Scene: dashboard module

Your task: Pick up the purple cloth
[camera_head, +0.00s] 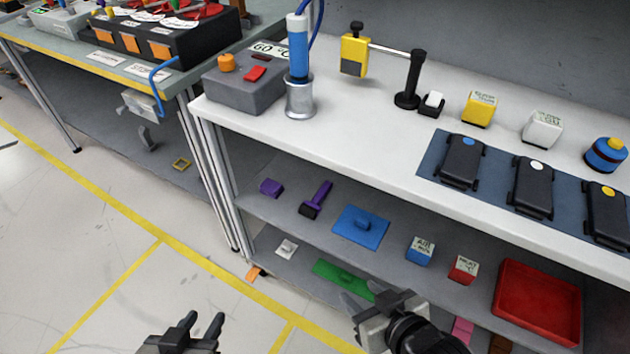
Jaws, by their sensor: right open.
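A small purple item (271,187), which looks like a folded cloth, lies on the grey middle shelf (345,190) near its left end. A roller-like tool with a purple handle (320,192) lies just right of it. My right gripper (363,297) is open and empty, in front of the lower shelf, below and right of the purple item. My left gripper (206,319) is at the bottom edge, over the floor, with its fingers apart and nothing between them. Both grippers are well apart from the purple item.
A blue piece (361,227), blue and red boxes and a red tray (538,302) share the shelves to the right. A green piece (342,275) lies on the lower shelf. The white worktop (350,130) overhangs the shelves. The floor at left is clear.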

